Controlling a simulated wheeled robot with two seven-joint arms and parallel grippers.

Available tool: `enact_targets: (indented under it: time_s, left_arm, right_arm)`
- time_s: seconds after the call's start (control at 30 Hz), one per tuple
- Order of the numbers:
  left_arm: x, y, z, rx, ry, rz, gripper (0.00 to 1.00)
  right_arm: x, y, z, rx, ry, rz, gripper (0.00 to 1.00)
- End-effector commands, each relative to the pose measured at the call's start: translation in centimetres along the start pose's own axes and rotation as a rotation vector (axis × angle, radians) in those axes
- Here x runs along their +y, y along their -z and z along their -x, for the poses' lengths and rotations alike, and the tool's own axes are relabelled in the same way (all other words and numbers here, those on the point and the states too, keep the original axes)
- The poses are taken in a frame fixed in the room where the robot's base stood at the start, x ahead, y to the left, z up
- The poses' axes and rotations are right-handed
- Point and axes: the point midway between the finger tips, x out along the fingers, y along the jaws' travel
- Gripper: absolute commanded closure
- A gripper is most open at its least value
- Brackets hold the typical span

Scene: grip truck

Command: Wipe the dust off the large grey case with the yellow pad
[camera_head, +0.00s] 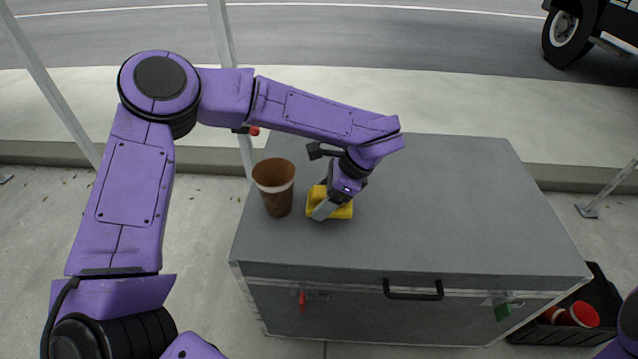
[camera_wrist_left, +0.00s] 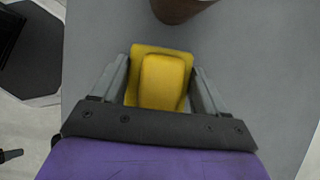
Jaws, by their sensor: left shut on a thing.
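The large grey case (camera_head: 440,215) stands on the pavement with its flat lid up. The yellow pad (camera_head: 341,211) is on the left part of the lid. My left gripper (camera_head: 325,208) is shut on the pad, with a finger on each side of it, as the left wrist view also shows the pad (camera_wrist_left: 165,80) between the fingers. The pad's underside is hidden, so I cannot tell for sure that it touches the lid. I see no clear dust on the lid. Only a bit of my right arm shows at the right edge; its gripper is out of view.
A brown cup (camera_head: 276,190) stands on the lid just left of the pad. The lid's middle and right are clear. A black crate (camera_head: 595,280) with red items (camera_head: 580,315) is on the ground at the right. Metal poles (camera_head: 226,60) rise behind the case.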

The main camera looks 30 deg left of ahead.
Motion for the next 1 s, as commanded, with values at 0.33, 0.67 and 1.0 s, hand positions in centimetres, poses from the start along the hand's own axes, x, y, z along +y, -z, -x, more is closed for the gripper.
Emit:
enact_targets:
  time_s: [0.33,0.67,1.0]
  left_arm:
    - [0.1,-1.3,3.1,-0.003,0.002,-0.008,0.59]
    - [0.0,-2.0,5.2,-0.002,0.005,-0.015,0.59]
    - [0.1,-2.0,5.2,-0.002,0.006,-0.016,0.59]
  right_arm:
    - [0.2,0.9,2.2,0.000,0.000,0.000,0.57]
    - [0.3,1.4,3.4,0.000,0.000,0.000,0.57]
    - [0.3,1.4,3.3,0.000,0.000,0.000,0.57]
